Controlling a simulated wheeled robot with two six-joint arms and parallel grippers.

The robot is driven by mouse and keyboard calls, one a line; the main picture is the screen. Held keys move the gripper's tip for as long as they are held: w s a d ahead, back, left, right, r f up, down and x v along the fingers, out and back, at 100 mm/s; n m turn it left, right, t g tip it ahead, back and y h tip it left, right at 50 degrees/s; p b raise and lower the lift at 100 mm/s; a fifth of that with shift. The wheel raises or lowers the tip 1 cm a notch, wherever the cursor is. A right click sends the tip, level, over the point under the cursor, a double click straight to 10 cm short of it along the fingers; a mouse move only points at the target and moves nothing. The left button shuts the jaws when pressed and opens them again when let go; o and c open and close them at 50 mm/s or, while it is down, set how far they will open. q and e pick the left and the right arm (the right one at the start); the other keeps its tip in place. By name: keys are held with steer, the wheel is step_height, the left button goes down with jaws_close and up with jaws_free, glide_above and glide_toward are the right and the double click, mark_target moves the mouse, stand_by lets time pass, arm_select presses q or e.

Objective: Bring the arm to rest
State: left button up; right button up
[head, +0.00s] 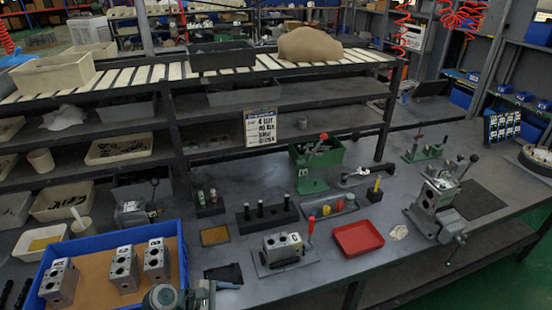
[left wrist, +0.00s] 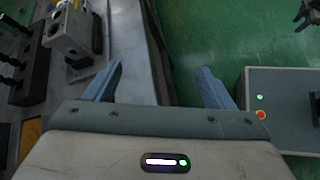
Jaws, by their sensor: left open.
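My left gripper (left wrist: 158,85) is open and empty in the left wrist view, its two blue fingers wide apart over the table's front edge and the green floor. Part of my left arm shows at the bottom of the head view, its fingertips unclear there. A grey valve block (head: 283,245) sits on a plate at the middle front of the table; a block (left wrist: 68,28) also shows in the left wrist view, left of the fingers and apart from them. Several grey valve blocks (head: 125,268) stand in the blue tray (head: 112,240). My right gripper is not clearly seen.
A red tray (head: 358,239) and a black peg rack (head: 267,217) stand near the valve block. A grey vise fixture (head: 437,205) is at the right. Shelves (head: 280,90) line the back. Open floor (left wrist: 205,40) lies beyond the table edge. A small dark shape at the left wrist view's top right is unclear.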

arm_select(q)
steer(key=s+a+r+m+y, duration=0.2)
steer(key=s+a+m+y, duration=0.3)
steer(key=s, duration=0.3)
steer(key=s+a+r+m+y, duration=0.2)
steer(key=s+a+m, duration=0.3)
steer(key=s+m, duration=0.25)
steer(key=s+a+r+m+y, duration=0.2)
steer(key=s+a+m+y, duration=0.25)
steer(key=s, duration=0.35)
step_height(320, 180, down, 35)
steer(key=a+g+b, duration=0.1)
steer(key=a+b, duration=0.2)
steer(key=b, duration=0.3)
steer(key=s+f+b, duration=0.3)
steer(key=s+f, duration=0.6)
steer(key=f, duration=0.4)
steer(key=s+a+f+g+b, duration=0.1)
steer(key=s+f+b, duration=0.2)
steer(key=s+f, duration=0.7)
step_height(320, 180, down, 4)
steer(key=shift+r, duration=0.25)
arm_select(e)
step_height(320, 180, down, 12)
steer(key=shift+s, duration=0.25)
arm_select(q)
steer(key=shift+s, duration=0.1)
